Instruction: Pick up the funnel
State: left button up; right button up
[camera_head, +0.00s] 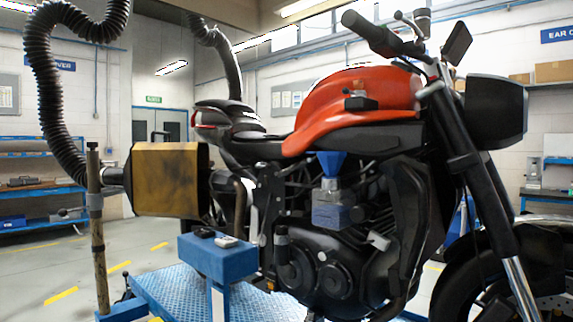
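The funnel (330,163) is blue, with its wide mouth up and its narrow end down. It appears upright in front of the motorcycle's engine, below the orange tank (350,92). A grey neck-like piece (329,187) is under it, above a blue-grey block (331,213). I cannot tell how these parts join. Neither of my grippers can be made out in the head view, and nothing is seen holding the funnel.
The motorcycle (330,265) fills the middle and right. A blue stand (218,262) with small items is left of the engine, over a blue ribbed platform (175,290). A yellow-brown box (168,180), a black hose (48,100) and an upright pole (97,230) are further left. Floor is clear at far left.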

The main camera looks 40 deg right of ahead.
aim_at(331, 162)
jog(key=i, duration=3.1)
jog(key=z, duration=3.85)
